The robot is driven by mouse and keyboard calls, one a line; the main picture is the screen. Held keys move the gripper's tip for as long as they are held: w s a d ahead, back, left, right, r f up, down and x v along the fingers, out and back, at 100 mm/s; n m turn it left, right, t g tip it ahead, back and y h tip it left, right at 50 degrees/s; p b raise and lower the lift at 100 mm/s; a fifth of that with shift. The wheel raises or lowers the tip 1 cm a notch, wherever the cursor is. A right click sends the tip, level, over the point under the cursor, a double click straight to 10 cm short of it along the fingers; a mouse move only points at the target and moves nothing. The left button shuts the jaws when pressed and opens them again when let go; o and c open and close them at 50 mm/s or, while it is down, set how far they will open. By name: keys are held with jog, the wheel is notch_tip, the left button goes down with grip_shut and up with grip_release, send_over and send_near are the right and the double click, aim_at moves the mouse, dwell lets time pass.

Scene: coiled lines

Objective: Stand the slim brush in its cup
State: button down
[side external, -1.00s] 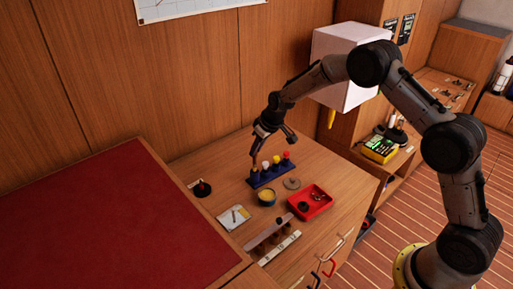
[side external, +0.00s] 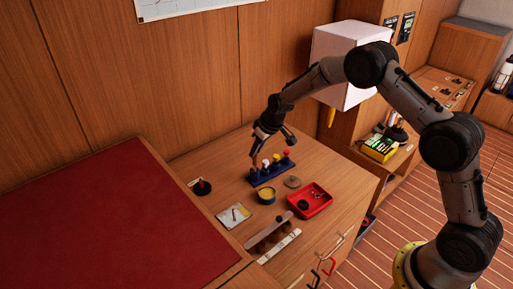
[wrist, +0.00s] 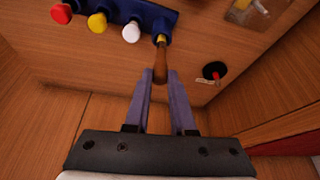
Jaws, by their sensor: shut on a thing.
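My gripper (side external: 255,153) is over the left end of a blue rack (side external: 268,174), fingers pointing down. In the wrist view its two fingers (wrist: 161,85) are shut on a slim brown handle with a yellowish end, which looks like the slim brush (wrist: 160,62). The yellowish end is at the end place of the blue rack (wrist: 153,14); I cannot tell how deep it sits. White, yellow and red-topped pieces stand in the rack's other places. A small round container with yellow contents (side external: 267,196) stands in front of the rack. Which of these is the brush's cup is not clear.
A red tray (side external: 327,203) with small parts lies to the right. A grey disc (side external: 293,182) lies near it. A pale square plate (side external: 233,216), a black round base with a red knob (side external: 203,188) and a long holed wooden piece (side external: 270,233) are nearby.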

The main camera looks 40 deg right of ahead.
jog(key=shift+f, duration=0.6)
jog(key=shift+f, duration=0.35)
jog(key=shift+f, duration=1)
jog(key=c, duration=0.7)
grip_release()
jog(key=shift+r, duration=3.05)
